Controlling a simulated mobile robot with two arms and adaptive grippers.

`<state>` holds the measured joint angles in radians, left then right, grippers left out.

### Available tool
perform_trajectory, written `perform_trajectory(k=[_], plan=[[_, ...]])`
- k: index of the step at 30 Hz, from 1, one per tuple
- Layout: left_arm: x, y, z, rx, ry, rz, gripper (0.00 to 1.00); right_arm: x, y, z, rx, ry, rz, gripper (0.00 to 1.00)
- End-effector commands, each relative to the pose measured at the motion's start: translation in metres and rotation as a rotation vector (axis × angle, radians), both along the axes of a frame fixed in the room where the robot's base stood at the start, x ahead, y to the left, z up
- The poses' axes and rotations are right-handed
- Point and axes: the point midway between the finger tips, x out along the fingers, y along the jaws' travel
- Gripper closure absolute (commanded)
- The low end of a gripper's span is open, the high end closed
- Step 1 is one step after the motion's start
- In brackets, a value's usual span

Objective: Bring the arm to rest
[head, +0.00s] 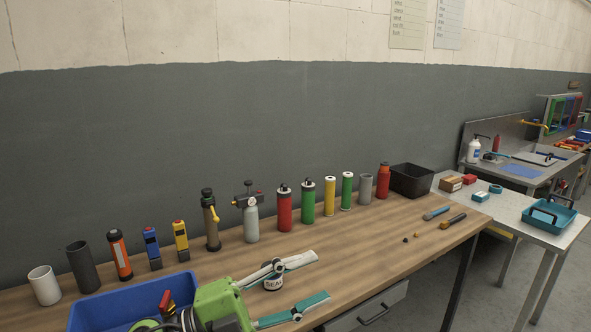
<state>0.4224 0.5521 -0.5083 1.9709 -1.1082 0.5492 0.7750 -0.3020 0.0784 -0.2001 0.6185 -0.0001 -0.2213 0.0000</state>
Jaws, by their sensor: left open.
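My left gripper (322,276) reaches in from the lower left over the front of the wooden workbench (350,235). Its green body shows at the bottom, and its two fingers point right and stand wide apart. I see nothing held between the fingertips. My right gripper is not in view.
A blue bin (92,310) with a red-handled item (166,302) is beside the gripper. A row of bottles, canisters and tubes lines the bench's back, ending at a black bin (411,180). A grey side table (500,205) holds a teal tray (549,217).

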Motion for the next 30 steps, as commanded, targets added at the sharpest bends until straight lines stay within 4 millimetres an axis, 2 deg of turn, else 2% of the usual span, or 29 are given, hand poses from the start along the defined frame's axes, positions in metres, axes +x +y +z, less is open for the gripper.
perform_trajectory(k=[3,5,7,8,11,14,17,19,21,24,27,30], plan=[[0.019,0.029,0.022,-0.245,0.087,0.182,0.56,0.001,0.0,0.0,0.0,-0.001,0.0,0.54],[0.031,0.051,0.024,-0.348,0.147,0.29,0.56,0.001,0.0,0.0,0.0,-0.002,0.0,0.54],[0.044,0.08,0.016,-0.45,0.234,0.422,0.56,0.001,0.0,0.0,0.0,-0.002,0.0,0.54],[0.049,0.093,0.009,-0.487,0.276,0.482,0.56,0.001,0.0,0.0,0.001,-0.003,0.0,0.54],[0.06,0.138,-0.028,-0.579,0.437,0.683,0.56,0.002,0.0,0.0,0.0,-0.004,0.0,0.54],[0.057,0.178,-0.083,-0.622,0.629,0.881,0.56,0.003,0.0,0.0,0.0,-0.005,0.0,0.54],[0.036,0.21,-0.148,-0.616,0.844,1.066,0.56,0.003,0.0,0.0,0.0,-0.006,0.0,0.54],[0.012,0.225,-0.194,-0.583,0.999,1.177,0.56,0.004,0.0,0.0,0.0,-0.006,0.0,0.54],[-0.018,0.234,-0.236,-0.533,1.153,1.268,0.56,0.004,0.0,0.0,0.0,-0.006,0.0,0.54],[-0.067,0.239,-0.284,-0.443,1.355,1.362,0.56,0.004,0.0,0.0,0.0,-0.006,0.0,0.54],[-0.112,0.237,-0.317,-0.352,1.519,1.416,0.56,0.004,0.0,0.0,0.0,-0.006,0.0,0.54],[-0.154,0.234,-0.339,-0.264,1.657,1.446,0.56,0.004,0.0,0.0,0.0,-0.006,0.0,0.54]])
